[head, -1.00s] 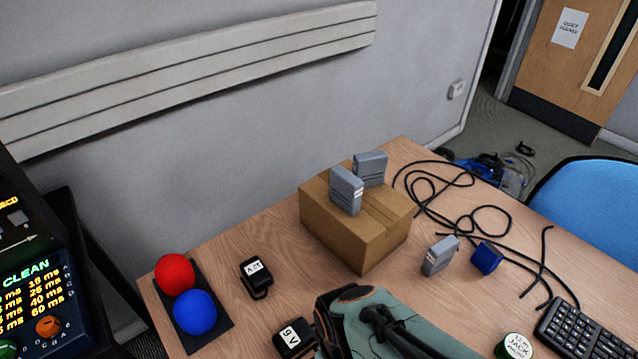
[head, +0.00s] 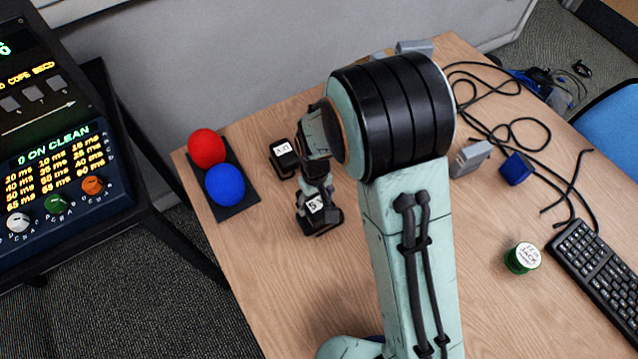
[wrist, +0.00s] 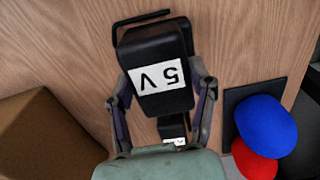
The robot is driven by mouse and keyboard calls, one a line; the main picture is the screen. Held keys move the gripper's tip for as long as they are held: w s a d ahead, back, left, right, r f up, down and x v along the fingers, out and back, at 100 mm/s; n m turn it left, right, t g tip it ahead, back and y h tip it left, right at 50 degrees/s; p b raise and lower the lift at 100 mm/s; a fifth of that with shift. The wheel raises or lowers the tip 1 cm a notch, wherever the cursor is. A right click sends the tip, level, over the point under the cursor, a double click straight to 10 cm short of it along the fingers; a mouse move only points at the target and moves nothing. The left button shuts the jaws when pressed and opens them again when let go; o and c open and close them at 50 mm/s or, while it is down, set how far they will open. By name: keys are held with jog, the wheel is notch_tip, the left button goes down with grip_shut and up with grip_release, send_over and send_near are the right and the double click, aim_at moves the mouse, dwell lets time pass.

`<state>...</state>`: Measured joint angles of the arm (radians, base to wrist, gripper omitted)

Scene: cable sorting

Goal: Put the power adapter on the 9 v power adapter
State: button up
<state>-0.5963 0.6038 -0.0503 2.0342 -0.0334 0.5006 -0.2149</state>
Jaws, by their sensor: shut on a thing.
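My gripper (wrist: 160,105) is shut on a black power adapter with a white "5 V" label (wrist: 160,75); a finger lies on each side of it. The head view shows this adapter's label (head: 315,204) at the left-middle of the table, below my gripper.
Red (head: 207,148) and blue (head: 225,184) balls sit on a dark base (head: 236,211) at left. My arm hides most of the cardboard box (wrist: 40,135). A grey adapter (head: 470,158), blue block (head: 516,168), cables, green tin (head: 522,258) and keyboard (head: 600,270) lie right.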

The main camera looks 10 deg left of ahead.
jog(key=shift+s+f, duration=0.1)
jog(key=shift+f, duration=1.1)
jog(key=shift+f, duration=0.1)
jog(key=o, duration=1.2)
